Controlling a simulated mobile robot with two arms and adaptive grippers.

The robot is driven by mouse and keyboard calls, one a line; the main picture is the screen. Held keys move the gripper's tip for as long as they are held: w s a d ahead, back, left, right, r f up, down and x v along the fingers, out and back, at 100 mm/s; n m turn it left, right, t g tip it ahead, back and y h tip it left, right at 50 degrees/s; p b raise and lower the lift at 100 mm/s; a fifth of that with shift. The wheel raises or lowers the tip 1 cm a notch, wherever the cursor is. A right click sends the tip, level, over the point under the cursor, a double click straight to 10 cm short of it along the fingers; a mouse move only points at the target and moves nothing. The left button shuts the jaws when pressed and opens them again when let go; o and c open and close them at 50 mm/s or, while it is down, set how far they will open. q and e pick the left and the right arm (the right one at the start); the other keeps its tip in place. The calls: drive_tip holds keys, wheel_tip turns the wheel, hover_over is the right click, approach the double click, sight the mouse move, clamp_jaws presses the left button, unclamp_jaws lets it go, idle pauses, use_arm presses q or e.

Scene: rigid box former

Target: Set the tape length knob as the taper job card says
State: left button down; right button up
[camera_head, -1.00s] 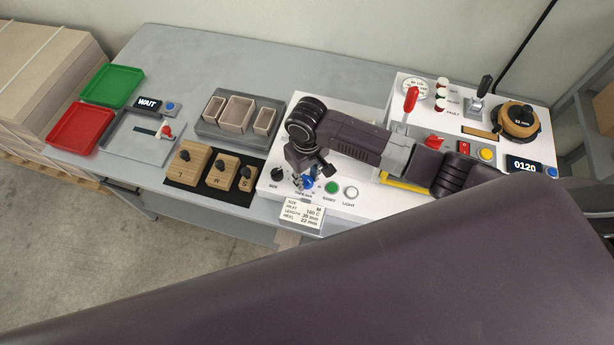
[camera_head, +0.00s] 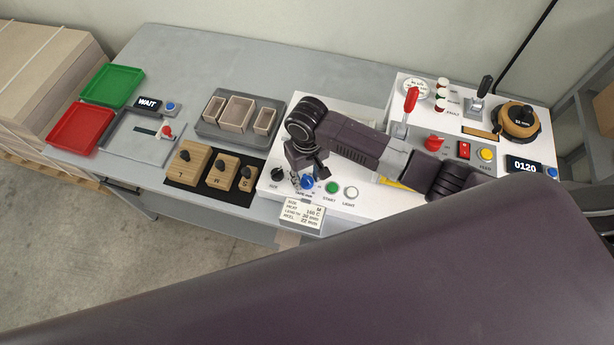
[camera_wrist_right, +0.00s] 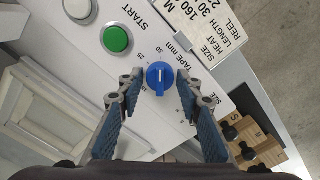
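The blue tape knob (camera_wrist_right: 160,78) sits on the white panel beside the lettering "TAPE mm", with small numbers such as 25 and 30 around it. It also shows in the head view (camera_head: 307,182). My right gripper (camera_wrist_right: 159,82) is open, with one finger on each side of the knob and a small gap on both sides. In the head view my right gripper (camera_head: 304,172) is over the knob and partly hides it. The job card (camera_head: 302,213) hangs at the panel's front edge; its length line reads 30 mm in the wrist view (camera_wrist_right: 205,22). My left gripper is out of view.
A green START button (camera_head: 331,187) and a white LIGHT button (camera_head: 351,193) are close to the knob. The black SIZE knob (camera_head: 278,174) is on its left. Wooden blocks (camera_head: 221,172) stand left of the machine. My large dark arm link covers the foreground.

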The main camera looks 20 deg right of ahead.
sight(307, 179)
drive_tip(key=shift+o, duration=1)
wheel_tip(307, 179, up, 12)
idle(0.3)
